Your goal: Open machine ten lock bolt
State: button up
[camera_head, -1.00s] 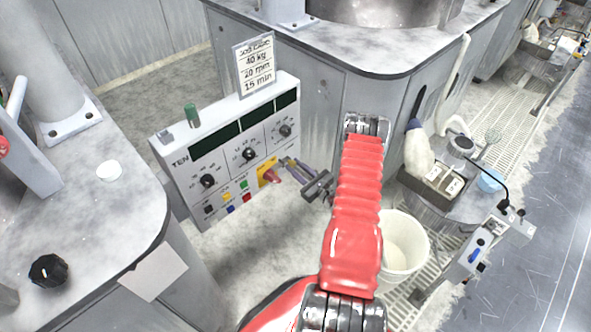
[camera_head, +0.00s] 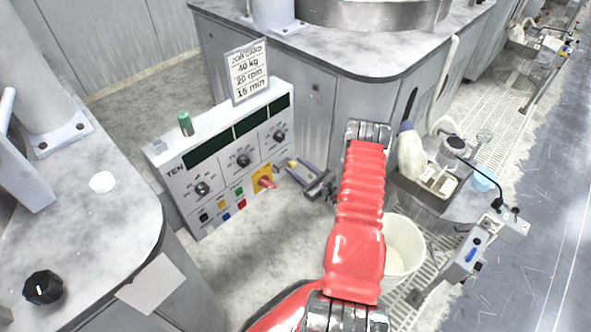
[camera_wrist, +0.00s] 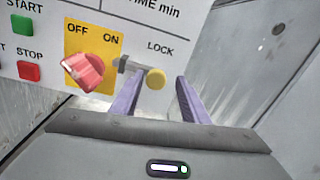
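The machine TEN panel (camera_head: 190,188) stands left of centre in the head view. Its lock bolt is a small grey bar with a round yellow knob (camera_wrist: 155,78), below the word LOCK in the wrist view. The bar's left end reaches the yellow OFF/ON plate (camera_wrist: 103,45), beside the red rotary switch (camera_wrist: 83,72). My gripper (camera_wrist: 161,77) is open, with one purple finger on each side of the knob. I cannot tell whether either finger touches it. In the head view, the gripper (camera_head: 292,168) is at the panel's right side.
Green START (camera_wrist: 24,26) and red STOP (camera_wrist: 29,71) buttons sit left of the switch. A job card (camera_head: 247,72) stands on the panel. A white bucket (camera_head: 403,250) is right of my arm. A grey cabinet (camera_head: 350,110) stands behind.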

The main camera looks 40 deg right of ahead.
jog(key=shift+a, duration=0.1)
jog(key=shift+s, duration=0.1)
jog(key=s, duration=1.3)
jog(key=shift+s+d, duration=0.3)
jog(key=shift+d, duration=0.1)
jog(key=shift+f, duration=0.1)
